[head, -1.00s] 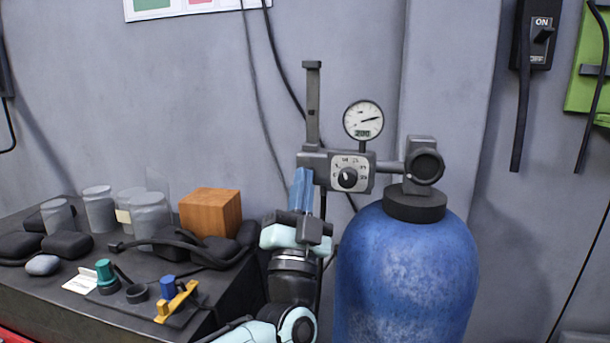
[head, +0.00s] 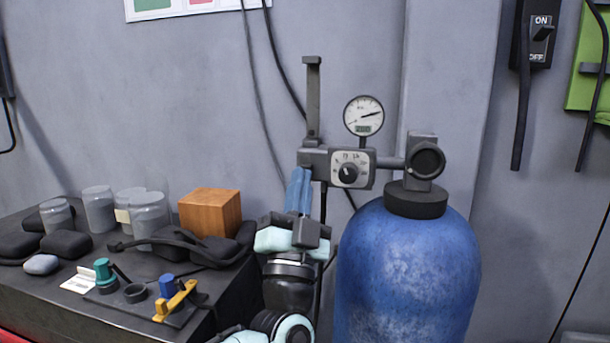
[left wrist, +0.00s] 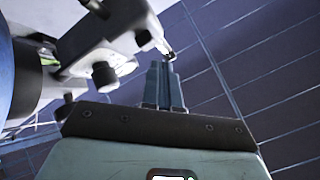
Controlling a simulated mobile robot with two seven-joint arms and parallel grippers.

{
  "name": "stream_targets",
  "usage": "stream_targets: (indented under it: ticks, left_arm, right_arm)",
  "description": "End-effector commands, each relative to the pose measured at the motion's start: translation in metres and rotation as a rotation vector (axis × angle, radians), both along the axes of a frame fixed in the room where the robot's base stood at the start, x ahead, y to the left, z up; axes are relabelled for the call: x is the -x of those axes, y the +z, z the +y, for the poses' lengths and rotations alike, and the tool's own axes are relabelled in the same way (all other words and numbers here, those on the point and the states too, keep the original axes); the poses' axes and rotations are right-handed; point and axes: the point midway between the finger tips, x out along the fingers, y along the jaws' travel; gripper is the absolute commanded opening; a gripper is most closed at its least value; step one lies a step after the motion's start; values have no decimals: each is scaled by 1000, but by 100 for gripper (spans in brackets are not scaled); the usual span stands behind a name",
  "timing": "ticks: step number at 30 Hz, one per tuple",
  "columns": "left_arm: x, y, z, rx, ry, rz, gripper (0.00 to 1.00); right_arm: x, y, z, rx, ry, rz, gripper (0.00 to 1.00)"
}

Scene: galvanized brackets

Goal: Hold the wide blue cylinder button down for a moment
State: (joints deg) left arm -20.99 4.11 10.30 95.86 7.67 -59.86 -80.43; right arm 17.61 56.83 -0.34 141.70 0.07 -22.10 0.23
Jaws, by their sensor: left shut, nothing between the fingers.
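A small blue cylinder button (head: 167,285) stands on the dark bench, beside a yellow lever. It is at the lower left of the head view. My left gripper (head: 299,190) is to the right of it and higher, pointing up, with its blue fingers shut and empty. The fingertips are just under the left end of the grey regulator in the picture; I cannot tell if they touch it. In the left wrist view the shut fingers (left wrist: 165,82) show in the middle, and the button is out of view. My right gripper is not in view.
A large blue tank (head: 405,265) stands right of my left arm, with the regulator (head: 348,168) and gauge (head: 363,116) above. The bench holds a teal knob (head: 104,271), a yellow lever (head: 175,301), a wooden block (head: 210,211), dark pouches and several jars.

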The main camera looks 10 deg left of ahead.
Motion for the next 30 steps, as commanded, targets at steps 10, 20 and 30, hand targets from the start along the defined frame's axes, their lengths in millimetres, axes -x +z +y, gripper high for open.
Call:
stream_targets:
  ticks: [10,20,30]
  left_arm:
    - [7,0,0,1,0,-2,0]
    - [40,-1,2,2,-1,-1,0]
    - [50,2,2,0,0,-1,0]
  right_arm:
    - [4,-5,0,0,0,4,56]
    - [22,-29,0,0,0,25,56]
    - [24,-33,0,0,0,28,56]
